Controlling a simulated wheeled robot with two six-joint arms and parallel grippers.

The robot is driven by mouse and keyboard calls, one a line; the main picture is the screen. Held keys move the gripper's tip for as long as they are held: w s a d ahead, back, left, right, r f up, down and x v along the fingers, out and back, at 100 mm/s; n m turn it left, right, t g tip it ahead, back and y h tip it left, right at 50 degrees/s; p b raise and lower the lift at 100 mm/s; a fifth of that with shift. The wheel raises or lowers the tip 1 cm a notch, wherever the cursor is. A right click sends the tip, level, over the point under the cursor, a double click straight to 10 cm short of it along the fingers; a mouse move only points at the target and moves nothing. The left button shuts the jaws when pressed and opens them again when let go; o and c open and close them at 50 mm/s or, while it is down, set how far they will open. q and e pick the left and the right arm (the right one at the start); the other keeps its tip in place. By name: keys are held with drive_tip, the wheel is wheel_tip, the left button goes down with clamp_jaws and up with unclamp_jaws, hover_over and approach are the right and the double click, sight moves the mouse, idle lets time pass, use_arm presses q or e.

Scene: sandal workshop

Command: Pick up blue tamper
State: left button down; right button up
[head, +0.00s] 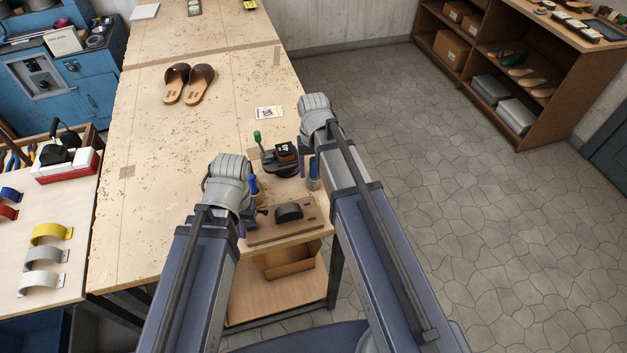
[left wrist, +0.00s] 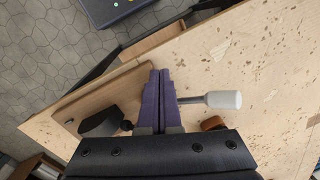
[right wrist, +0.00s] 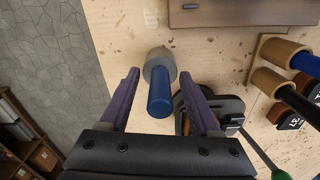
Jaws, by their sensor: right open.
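The blue tamper, with a blue handle and a round grey base, stands on the bench in the right wrist view (right wrist: 160,97). Part of it shows beside my right arm in the head view (head: 313,182). My right gripper (right wrist: 160,76) is open, with one finger on each side of the tamper in the picture. Clear gaps show between the fingers and the tamper, and I see no contact. My left gripper (left wrist: 162,75) has its fingers together over the bench, near a rod tool with a white handle (left wrist: 224,99). Where that rod meets the fingers is hidden.
A wooden board (head: 258,235) with a black dome (head: 289,211) lies at the bench's near edge. A black stand (head: 280,168) is close beside the tamper. Wooden rings (right wrist: 271,82) hold blue and black handles. Sandals (head: 188,84) lie further back; the bench between is mostly clear.

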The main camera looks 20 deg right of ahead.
use_arm(q)
drive_tip(key=shift+r, duration=0.1)
use_arm(e)
clamp_jaws()
idle(0.3)
use_arm(q)
drive_tip(key=shift+r, duration=0.1)
use_arm(e)
drive_tip(key=shift+r, duration=0.2)
